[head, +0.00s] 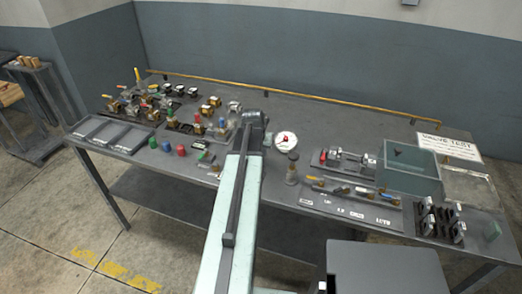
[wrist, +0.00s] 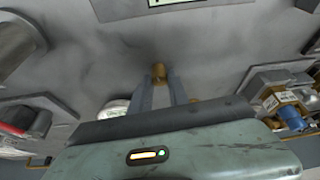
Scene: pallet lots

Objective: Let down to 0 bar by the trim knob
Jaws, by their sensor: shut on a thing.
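My gripper (wrist: 164,82) is closed on a small brass knob (wrist: 159,73), which looks like the trim knob; only its end shows between the fingertips. In the head view my arm hides the gripper and this knob. A round white gauge (head: 286,141) with a red mark on its face stands on the bench just right of my arm's end. Its reading is too small to tell. In the wrist view the gauge's white rim (wrist: 115,108) shows left of the fingers, partly hidden.
A dark-topped post (head: 291,170) stands close right of my arm. Valves on plates (head: 212,125) crowd the left, with empty trays (head: 105,133) at the front left. The bench's back middle is clear.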

